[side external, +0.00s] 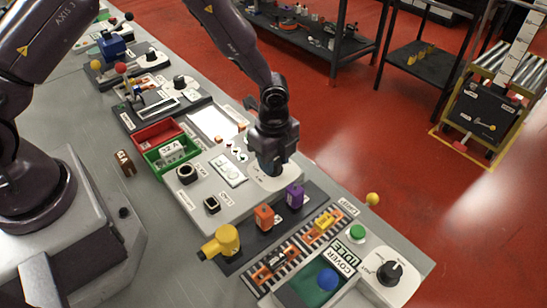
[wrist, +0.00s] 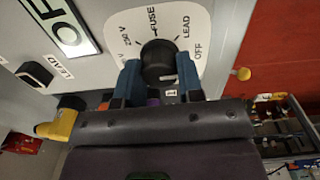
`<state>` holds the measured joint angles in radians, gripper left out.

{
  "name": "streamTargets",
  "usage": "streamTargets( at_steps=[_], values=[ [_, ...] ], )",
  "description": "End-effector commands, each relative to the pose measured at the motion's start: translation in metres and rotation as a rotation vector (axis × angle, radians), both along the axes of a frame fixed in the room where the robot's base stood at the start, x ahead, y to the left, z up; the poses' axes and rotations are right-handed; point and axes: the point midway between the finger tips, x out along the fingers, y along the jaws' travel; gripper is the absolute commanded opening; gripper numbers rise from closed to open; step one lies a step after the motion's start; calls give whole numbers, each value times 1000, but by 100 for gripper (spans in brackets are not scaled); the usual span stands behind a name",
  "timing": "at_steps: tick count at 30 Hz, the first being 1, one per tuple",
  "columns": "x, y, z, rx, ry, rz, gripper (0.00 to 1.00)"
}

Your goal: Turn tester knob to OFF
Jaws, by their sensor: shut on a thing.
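The tester knob (wrist: 157,58) is round and black and shows in the wrist view on a white dial plate (wrist: 190,22) marked FUSE, LEAD, OFF and a voltage setting. FUSE is above the knob, and LEAD and OFF are to its right. My gripper (wrist: 157,80) is shut on the knob, with one blue finger on each side. I cannot clearly tell which mark the knob points to. In the side external view my gripper (side external: 270,166) is down on the dial plate (side external: 286,181), and it hides the knob there.
An orange block (side external: 264,217) and a purple block (side external: 294,196) stand near my gripper. A yellow plug-like piece (side external: 222,243) is further front. Red (side external: 155,133) and green bins sit left. Another black knob (side external: 390,272) is at the front right.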

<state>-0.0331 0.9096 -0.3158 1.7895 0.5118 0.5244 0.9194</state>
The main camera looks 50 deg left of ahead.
Motion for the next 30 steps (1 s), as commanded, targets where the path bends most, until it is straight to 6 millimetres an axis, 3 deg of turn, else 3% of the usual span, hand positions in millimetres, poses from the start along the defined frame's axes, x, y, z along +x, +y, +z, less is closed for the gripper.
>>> streamTargets(
  at_steps=[5, 6, 9, 20, 30],
  values=[
    [0, 0, 1, 1, 0, -33, 15],
    [0, 0, 1, 1, 0, -33, 41],
    [0, 0, 1, 1, 0, -32, 57],
    [0, 0, 4, 0, -1, -30, 57],
    [0, 0, 29, 0, -1, -29, 57]
  ],
)
